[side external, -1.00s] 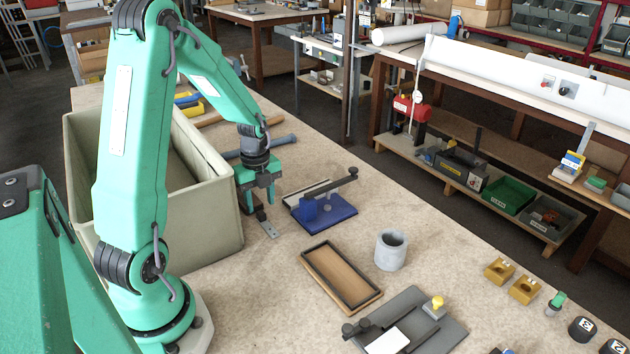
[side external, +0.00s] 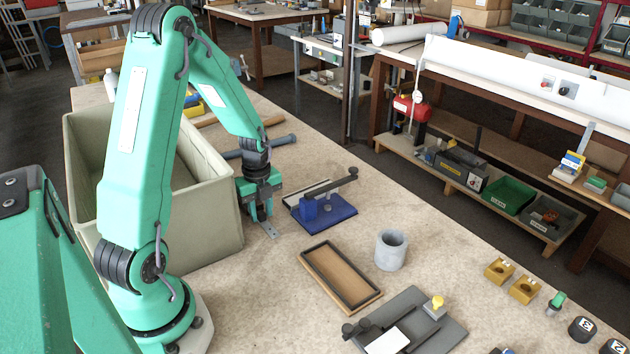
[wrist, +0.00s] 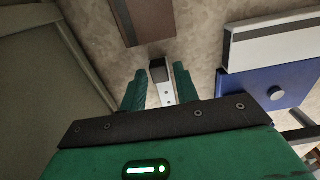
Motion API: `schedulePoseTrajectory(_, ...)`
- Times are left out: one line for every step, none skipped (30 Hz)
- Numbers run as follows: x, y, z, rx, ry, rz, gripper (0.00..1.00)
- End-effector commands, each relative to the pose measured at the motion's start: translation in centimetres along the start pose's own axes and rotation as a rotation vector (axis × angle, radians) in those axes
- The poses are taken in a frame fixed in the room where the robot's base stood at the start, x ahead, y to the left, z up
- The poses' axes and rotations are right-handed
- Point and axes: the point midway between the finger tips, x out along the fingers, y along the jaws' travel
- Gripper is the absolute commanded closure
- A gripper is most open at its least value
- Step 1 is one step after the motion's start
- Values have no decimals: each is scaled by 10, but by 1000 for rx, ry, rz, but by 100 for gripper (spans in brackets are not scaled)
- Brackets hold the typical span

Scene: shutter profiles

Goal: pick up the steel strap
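The steel strap (side external: 268,229) is a narrow, light metal strip with holes on the bench beside the large bin. In the wrist view the strap (wrist: 168,95) lies between my fingers, with a dark block-like part at its far end. My gripper (side external: 261,213) is low over the strap, pointing down, and partly hides it. In the wrist view my gripper (wrist: 159,85) is open, its two green fingers apart on either side of the strap. The right finger looks nearer to it; contact cannot be told.
A beige bin (side external: 215,215) stands close left of my gripper. A blue fixture with a lever (side external: 325,212) is close on the right. A wooden tray (side external: 340,277) and grey cup (side external: 391,250) stand nearer. A dark brown piece (wrist: 143,20) lies beyond the strap.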

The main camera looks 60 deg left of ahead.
Motion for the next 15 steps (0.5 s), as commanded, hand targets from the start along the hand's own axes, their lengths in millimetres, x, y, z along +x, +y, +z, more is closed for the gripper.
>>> schedulePoseTrajectory(0,0,0,0,0,0,80)
schedulePoseTrajectory(0,0,0,0,0,0,86)
schedulePoseTrajectory(0,0,0,0,0,0,94)
schedulePoseTrajectory(0,0,0,0,0,0,100)
schedulePoseTrajectory(0,0,0,0,0,0,100)
schedulePoseTrajectory(0,0,0,0,0,0,100)
schedulePoseTrajectory(0,0,0,0,0,0,100)
schedulePoseTrajectory(0,0,0,0,0,0,100)
schedulePoseTrajectory(0,0,0,0,0,0,100)
schedulePoseTrajectory(0,0,0,0,0,0,100)
schedulePoseTrajectory(0,0,0,0,0,0,100)
schedulePoseTrajectory(0,0,0,0,0,0,100)
schedulePoseTrajectory(0,0,0,0,0,-1,100)
schedulePoseTrajectory(-1,0,0,0,0,-1,100)
schedulePoseTrajectory(-1,0,0,0,-1,-1,100)
